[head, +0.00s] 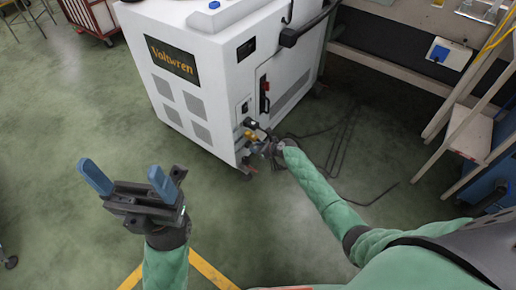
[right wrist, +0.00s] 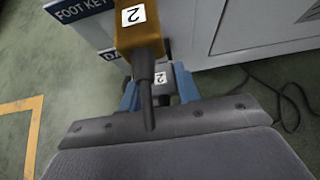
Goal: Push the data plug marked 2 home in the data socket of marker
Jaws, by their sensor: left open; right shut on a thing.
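My right gripper (right wrist: 157,90) is low at the side of the white cabinet (head: 190,75), and its blue fingers are shut on a dark plug (right wrist: 164,100) with a white label reading 2. In the head view the right gripper (head: 265,147) is small and partly hidden by its own wrist. The plug's front end and the data socket are hidden; a partly covered sign (right wrist: 110,54) beginning "DA" shows beside it. I cannot tell how deep the plug sits.
A yellow-brown plug (right wrist: 137,38) also marked 2 sits by the "FOOT KEY" sign (right wrist: 80,8), its dark cable hanging close before the right gripper. Loose black cables (head: 340,145) lie on the floor. A wooden shelf frame (head: 470,130) stands at the right.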

